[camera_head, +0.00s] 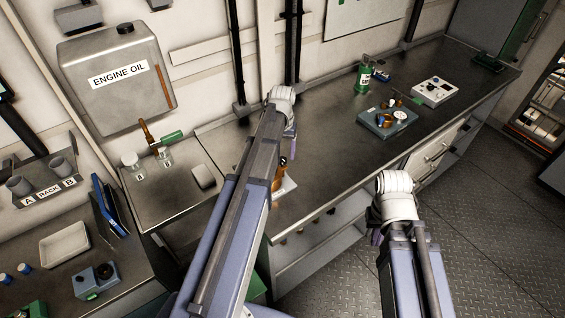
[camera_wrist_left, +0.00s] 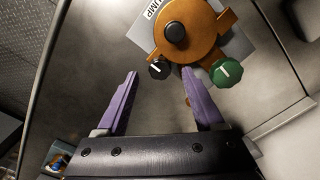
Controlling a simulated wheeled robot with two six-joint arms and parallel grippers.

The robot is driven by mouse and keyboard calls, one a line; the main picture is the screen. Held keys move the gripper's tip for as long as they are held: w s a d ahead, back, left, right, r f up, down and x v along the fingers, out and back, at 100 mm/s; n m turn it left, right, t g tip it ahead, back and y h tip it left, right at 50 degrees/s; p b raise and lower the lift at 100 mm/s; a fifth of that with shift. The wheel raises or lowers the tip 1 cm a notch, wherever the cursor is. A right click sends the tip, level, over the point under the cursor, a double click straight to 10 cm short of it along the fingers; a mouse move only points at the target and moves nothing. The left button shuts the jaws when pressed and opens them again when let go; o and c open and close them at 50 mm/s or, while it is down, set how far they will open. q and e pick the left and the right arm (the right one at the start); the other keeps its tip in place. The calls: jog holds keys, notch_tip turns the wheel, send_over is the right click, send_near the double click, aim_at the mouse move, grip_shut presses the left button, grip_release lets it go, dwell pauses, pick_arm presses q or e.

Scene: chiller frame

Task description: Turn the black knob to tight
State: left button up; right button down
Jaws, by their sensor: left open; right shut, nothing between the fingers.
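In the left wrist view, a black knob (camera_wrist_left: 159,68) with a white mark sits on an orange pump body (camera_wrist_left: 205,28). A green knob (camera_wrist_left: 227,72) with a white mark is to its right, and a round dark cap (camera_wrist_left: 175,32) is above. My left gripper (camera_wrist_left: 160,73) is open, with the black knob in the gap between its fingertips in the picture; contact cannot be told. In the head view, my left gripper (camera_head: 290,140) is above the pump (camera_head: 281,172), which my arm partly hides; its knobs do not show there. My right gripper (camera_head: 376,237) is shut and empty, off the bench front.
The pump's pale base plate (camera_head: 286,188) lies on the metal bench (camera_head: 325,150). Further right are a green bottle (camera_head: 363,78), a grey-blue tray of parts (camera_head: 388,124) and a white box (camera_head: 434,91). An engine oil tank (camera_head: 118,75) hangs at the left.

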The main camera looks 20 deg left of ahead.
aim_at(282, 162)
pick_arm(q)
notch_tip(282, 162, down, 2)
jog(key=shift+f+b, duration=0.25)
jog(key=shift+b, duration=0.5)
pick_arm(e)
notch_tip(282, 162, down, 2)
jog(key=shift+f, duration=0.25)
pick_arm(q)
grip_shut()
